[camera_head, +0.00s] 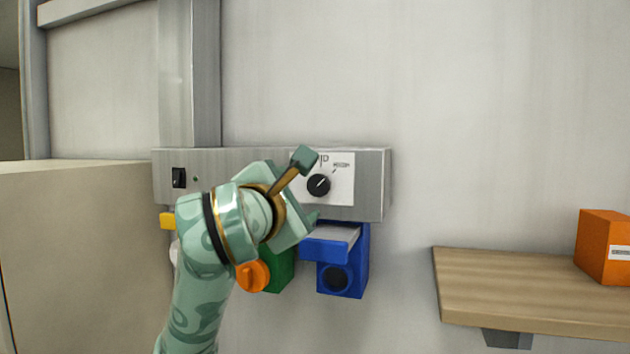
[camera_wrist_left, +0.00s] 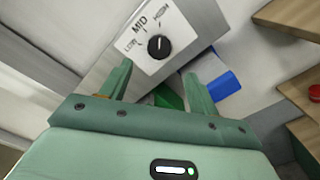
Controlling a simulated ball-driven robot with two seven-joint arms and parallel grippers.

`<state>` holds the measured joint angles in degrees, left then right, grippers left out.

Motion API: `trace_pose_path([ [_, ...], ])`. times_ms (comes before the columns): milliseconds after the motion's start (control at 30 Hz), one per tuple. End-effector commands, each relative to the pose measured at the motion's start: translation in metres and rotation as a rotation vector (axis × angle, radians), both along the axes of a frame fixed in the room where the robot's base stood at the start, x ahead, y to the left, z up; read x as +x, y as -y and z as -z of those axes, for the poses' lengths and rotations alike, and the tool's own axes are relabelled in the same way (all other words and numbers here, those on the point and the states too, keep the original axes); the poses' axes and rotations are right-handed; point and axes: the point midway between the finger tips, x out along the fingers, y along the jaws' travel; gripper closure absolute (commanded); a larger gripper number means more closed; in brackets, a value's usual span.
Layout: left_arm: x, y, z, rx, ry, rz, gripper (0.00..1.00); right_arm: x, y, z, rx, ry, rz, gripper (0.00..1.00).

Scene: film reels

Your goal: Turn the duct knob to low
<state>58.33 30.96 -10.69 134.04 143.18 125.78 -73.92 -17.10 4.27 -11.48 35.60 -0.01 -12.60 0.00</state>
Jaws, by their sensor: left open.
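The duct knob (camera_head: 319,185) is a round black dial on a white label plate (camera_head: 343,190), set in the grey metal panel. In the left wrist view the knob (camera_wrist_left: 158,46) has LOW, MID and HIGH around it. In the head view the gripper hides the plate's left part. My right gripper is not in view.
The metal panel (camera_head: 375,185) carries a black switch (camera_head: 179,178) at left. Below it hang a blue box (camera_head: 343,278), a green piece (camera_head: 280,270) and an orange knob (camera_head: 253,275). A wooden shelf (camera_head: 500,285) with an orange box (camera_head: 603,248) is at right. A beige cabinet (camera_head: 80,250) stands left.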

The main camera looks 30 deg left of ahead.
Motion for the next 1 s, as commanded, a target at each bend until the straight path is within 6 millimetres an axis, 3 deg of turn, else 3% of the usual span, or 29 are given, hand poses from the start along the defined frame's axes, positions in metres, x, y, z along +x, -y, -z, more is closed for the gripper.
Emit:
trace_pose_path([
  [100,0.030,-0.007,-0.001,-0.005,-0.006,0.001,0.39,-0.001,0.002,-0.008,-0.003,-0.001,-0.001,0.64],
  [333,0.072,-0.018,-0.002,-0.003,-0.001,-0.001,0.39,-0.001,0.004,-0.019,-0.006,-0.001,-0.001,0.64],
  [500,0.085,-0.020,0.000,-0.002,0.000,0.000,0.39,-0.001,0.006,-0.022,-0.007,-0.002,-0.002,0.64],
  [767,0.087,-0.021,0.000,-0.001,0.002,-0.001,0.39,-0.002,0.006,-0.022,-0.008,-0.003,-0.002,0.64],
  [800,0.087,-0.021,0.000,-0.001,0.002,-0.001,0.42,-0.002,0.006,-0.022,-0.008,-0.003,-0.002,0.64],
  [933,0.087,-0.021,0.000,-0.001,0.002,-0.001,0.78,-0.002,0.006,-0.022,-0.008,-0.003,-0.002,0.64],
  [1000,0.087,-0.021,0.000,-0.001,0.001,-0.001,0.84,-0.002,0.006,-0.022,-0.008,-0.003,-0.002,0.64],
])
